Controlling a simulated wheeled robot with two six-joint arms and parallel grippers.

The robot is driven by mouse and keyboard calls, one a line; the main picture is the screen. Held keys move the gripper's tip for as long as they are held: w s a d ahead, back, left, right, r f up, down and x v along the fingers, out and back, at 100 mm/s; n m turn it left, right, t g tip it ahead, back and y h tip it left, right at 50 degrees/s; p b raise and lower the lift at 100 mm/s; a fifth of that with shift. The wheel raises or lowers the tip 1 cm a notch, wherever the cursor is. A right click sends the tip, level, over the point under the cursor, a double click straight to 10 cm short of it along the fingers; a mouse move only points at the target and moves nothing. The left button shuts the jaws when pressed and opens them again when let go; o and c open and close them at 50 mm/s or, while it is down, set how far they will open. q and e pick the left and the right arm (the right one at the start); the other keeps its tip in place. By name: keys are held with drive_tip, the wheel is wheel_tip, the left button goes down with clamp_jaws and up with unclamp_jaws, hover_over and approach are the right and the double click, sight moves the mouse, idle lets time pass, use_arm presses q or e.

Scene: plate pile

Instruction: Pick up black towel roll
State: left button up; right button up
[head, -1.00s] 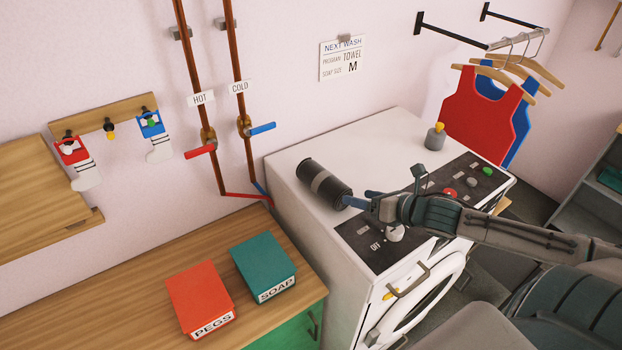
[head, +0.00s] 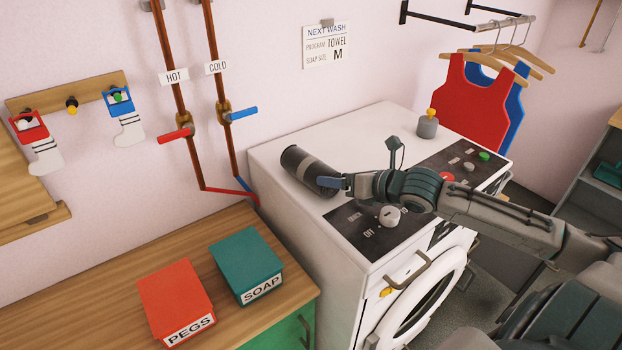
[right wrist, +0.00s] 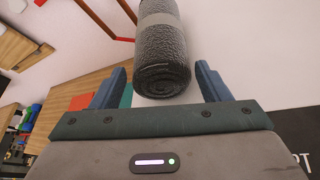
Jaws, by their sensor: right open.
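The black towel roll (head: 308,170), with a grey band round it, lies on its side on top of the white washing machine (head: 372,136). My right gripper (head: 333,184) is at the roll's near end, jaws open. In the right wrist view the roll (right wrist: 163,62) lies between and just beyond the two blue fingers of the gripper (right wrist: 161,86), its spiral end facing the camera. A gap shows on both sides of the roll at the fingertips. Part of the roll's near end is hidden by the gripper in the head view. My left gripper is not in view.
A control panel with a white knob (head: 389,216) lies under my right arm. A grey bottle with a yellow top (head: 428,124) stands at the machine's back. A red PEGS box (head: 176,297) and teal SOAP box (head: 246,262) stand on the wooden counter (head: 95,300).

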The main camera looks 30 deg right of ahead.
sight(311, 171)
drive_tip(key=shift+w+a+f+b, duration=0.2)
drive_tip(key=shift+w+f+b, duration=0.35)
drive_tip(key=shift+b, duration=0.6)
drive_tip(key=shift+w+r, duration=0.15)
drive_tip(key=shift+w, duration=0.2)
drive_tip(key=shift+b+x, duration=0.55)
drive_tip(key=shift+x, duration=0.6)
drive_tip(key=shift+w+a, duration=0.2)
drive_tip(key=shift+w, duration=0.25)
drive_tip(key=c, duration=0.9)
